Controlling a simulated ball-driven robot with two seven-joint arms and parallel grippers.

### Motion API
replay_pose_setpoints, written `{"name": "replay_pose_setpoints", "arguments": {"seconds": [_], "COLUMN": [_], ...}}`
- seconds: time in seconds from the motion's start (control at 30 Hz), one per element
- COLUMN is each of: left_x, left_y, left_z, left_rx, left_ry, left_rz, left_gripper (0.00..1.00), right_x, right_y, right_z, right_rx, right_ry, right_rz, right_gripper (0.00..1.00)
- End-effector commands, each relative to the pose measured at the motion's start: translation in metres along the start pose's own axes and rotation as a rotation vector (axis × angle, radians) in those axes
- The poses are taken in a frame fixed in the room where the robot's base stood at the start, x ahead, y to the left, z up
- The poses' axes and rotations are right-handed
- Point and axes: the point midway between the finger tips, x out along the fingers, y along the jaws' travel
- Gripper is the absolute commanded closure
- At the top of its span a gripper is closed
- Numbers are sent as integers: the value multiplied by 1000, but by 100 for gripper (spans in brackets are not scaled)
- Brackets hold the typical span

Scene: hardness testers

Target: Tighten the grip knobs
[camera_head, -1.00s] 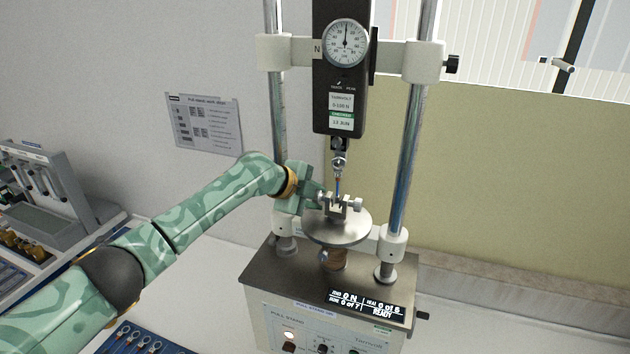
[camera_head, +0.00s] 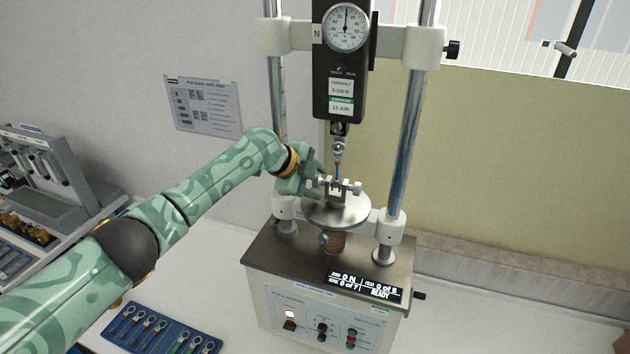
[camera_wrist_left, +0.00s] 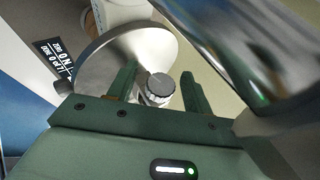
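The pull stand's grip (camera_head: 338,190) is a small silver clamp on the round metal plate (camera_head: 337,212), with a knob on each side. Its right knob (camera_head: 356,188) stands clear of my gripper. A thin blue-sleeved lug (camera_head: 338,171) runs from the hook above down to the grip. My left gripper (camera_head: 316,180) is at the grip's left side. In the left wrist view, its two fingers (camera_wrist_left: 158,88) stand apart on either side of a round grey knob (camera_wrist_left: 160,86), with gaps visible between fingers and knob. My right gripper is in neither view.
The black force gauge (camera_head: 339,80) hangs above the grip between two steel columns (camera_head: 405,150). The stand's base (camera_head: 325,290) carries a lit display and buttons. A blue tray (camera_head: 160,330) of lugs lies at front left; a grey rack (camera_head: 50,175) stands far left.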

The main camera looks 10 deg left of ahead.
Motion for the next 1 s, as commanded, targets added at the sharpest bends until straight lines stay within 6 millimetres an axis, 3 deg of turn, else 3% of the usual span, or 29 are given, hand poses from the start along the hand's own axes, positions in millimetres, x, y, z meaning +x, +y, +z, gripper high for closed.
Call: {"name": "replay_pose_setpoints", "arguments": {"seconds": [0.17, 0.33, 0.8, 1.0], "left_x": [-2, -18, -135, -159], "left_y": [-1, -2, 0, 0], "left_z": [0, 0, 1, 0], "left_rx": [1, 2, 3, 0], "left_ry": [0, 1, -2, 0], "left_rz": [-2, -4, -3, -1], "left_gripper": [50, 50, 50, 50], "right_x": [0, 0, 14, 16], "right_y": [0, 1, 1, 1], "right_z": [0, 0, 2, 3], "right_rx": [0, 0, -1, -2], "right_ry": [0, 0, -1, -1], "right_rz": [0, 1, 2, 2], "right_gripper": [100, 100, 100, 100]}}
